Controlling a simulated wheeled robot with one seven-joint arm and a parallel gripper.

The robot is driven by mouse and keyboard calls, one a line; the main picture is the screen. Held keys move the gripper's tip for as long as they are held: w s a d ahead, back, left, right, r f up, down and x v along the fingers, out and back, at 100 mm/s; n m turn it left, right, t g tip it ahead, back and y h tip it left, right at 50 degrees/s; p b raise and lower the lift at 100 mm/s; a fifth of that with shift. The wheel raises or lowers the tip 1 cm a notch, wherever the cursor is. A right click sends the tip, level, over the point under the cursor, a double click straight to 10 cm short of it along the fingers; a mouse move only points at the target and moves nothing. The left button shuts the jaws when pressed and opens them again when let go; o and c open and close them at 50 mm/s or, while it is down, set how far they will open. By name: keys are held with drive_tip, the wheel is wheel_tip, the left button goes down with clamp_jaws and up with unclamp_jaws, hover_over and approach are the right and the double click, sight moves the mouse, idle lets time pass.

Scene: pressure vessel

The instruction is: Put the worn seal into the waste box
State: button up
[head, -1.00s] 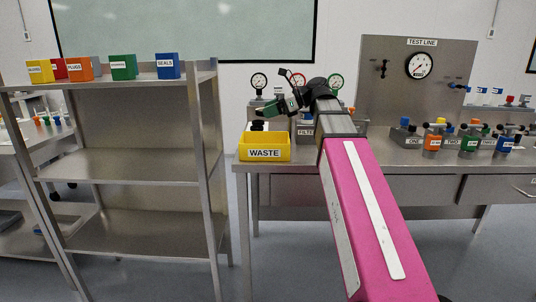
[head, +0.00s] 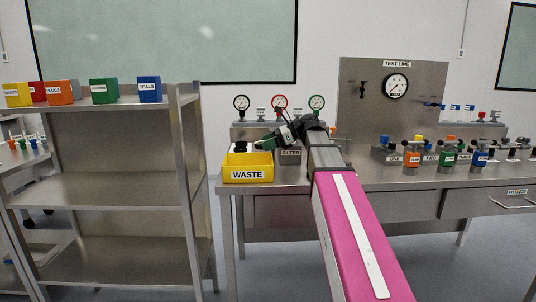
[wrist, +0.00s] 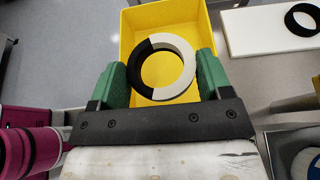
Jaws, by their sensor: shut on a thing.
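The worn seal (wrist: 184,78) is a ring, part black and part white, seen in the wrist view between the two green fingers of my gripper (wrist: 162,80). My gripper is shut on it. The yellow waste box (wrist: 137,20) lies beneath the ring in the wrist view, and the part of its floor that shows is bare. In the head view the waste box (head: 230,176), labelled WASTE, stands at the left end of the bench. My gripper (head: 262,143) is at the box's upper right there. The seal is hard to make out in the head view.
A white plate (wrist: 262,32) with a black ring (wrist: 303,19) lies right of the box in the wrist view. Gauges (head: 279,102) stand behind the box. A test line panel (head: 350,110) and valves fill the bench to the right. A shelf (head: 110,190) stands left.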

drive_tip(key=shift+f, duration=2.1)
drive_tip(key=shift+f, duration=0.15)
drive_tip(key=o, duration=0.9)
drive_tip(key=shift+d+r, duration=0.2)
drive_tip(key=shift+r, duration=0.05)
drive_tip(key=v, duration=1.1)
drive_tip(key=shift+d, duration=0.35)
drive_tip(key=shift+r, duration=0.1)
